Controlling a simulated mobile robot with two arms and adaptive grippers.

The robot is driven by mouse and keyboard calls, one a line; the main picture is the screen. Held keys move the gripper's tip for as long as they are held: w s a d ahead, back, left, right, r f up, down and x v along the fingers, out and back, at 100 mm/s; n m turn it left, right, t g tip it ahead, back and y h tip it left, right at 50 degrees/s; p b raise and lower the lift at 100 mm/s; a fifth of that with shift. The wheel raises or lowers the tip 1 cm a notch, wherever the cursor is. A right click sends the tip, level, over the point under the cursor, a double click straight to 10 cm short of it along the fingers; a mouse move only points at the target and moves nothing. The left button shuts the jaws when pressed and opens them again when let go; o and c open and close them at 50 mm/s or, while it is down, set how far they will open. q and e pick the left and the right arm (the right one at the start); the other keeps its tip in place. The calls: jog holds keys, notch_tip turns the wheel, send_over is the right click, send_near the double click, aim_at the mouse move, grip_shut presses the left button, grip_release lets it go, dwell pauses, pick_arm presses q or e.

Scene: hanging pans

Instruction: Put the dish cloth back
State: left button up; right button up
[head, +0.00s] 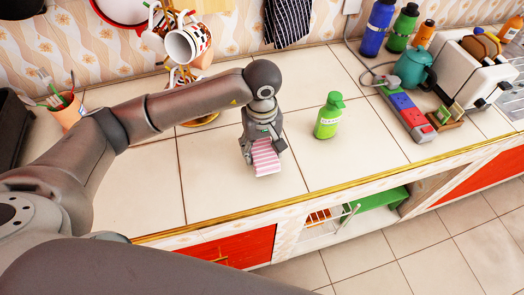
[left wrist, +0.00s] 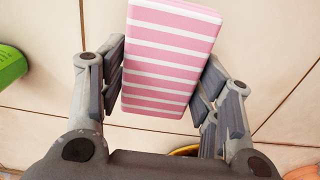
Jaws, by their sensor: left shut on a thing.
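The dish cloth (head: 266,157) is a pink-and-white striped, block-like folded piece. In the head view it is at the middle of the tiled counter. My left gripper (head: 264,150) points down and is shut on it. In the left wrist view the cloth (left wrist: 168,60) sits between the two fingers, with pads against both of its sides. Whether its lower end touches the counter I cannot tell. My right gripper is not in view.
A green bottle (head: 328,115) stands right of my left gripper. A mug tree with mugs (head: 188,42) is behind my arm. A dark striped cloth (head: 287,22) hangs on the wall. A toaster (head: 466,75) and teal kettle (head: 414,68) are at right. Counter (head: 225,195) in front is clear.

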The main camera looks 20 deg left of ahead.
aim_at(262, 155)
pick_arm(q)
jog(key=shift+w+a+f, duration=0.1)
jog(key=shift+w+f, duration=0.2)
jog(key=shift+f, duration=0.05)
notch_tip(262, 155, down, 2)
jog(key=shift+p, duration=0.9)
jog(key=shift+f, duration=0.45)
jog(key=shift+f, duration=0.1)
jog(key=shift+f, duration=0.15)
jog(key=o, duration=0.9)
